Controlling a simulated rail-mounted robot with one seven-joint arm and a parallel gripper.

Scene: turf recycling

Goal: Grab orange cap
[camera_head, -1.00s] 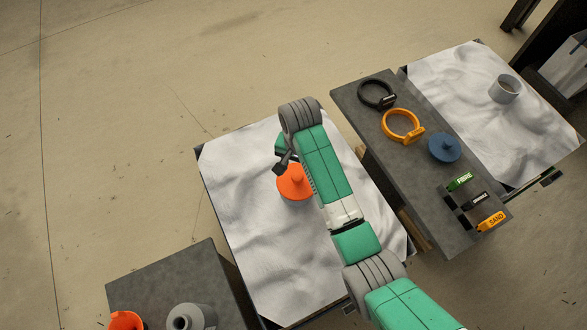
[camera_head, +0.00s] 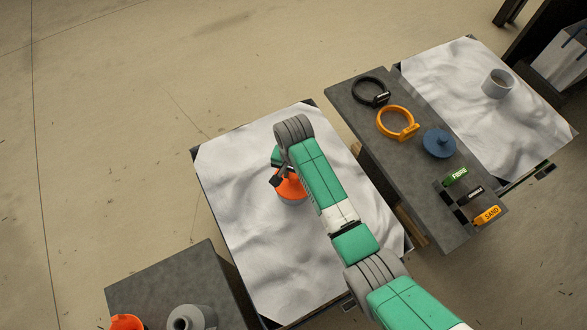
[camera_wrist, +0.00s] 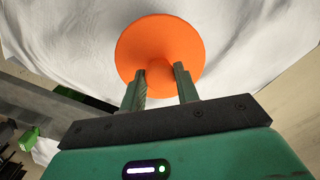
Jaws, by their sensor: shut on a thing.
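The orange cap (camera_head: 291,188) is a round disc with a knob on top, over the white crumpled sheet (camera_head: 240,235) in the middle. In the wrist view the cap (camera_wrist: 160,42) fills the upper middle, and its knob (camera_wrist: 159,72) sits between the two fingers. My gripper (camera_wrist: 163,76) is shut on the knob. In the head view my gripper (camera_head: 277,180) is at the cap's left side, and my arm partly hides the cap. What lies under the cap is mostly hidden.
A grey table (camera_head: 405,165) to the right holds a black ring (camera_head: 370,91), an orange ring (camera_head: 397,123), a blue cap (camera_head: 438,142) and labelled tags (camera_head: 487,215). A grey cup (camera_head: 497,84) stands on the far sheet. Another grey table (camera_head: 165,272) at lower left holds an orange item (camera_head: 126,322) and a grey container (camera_head: 192,318).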

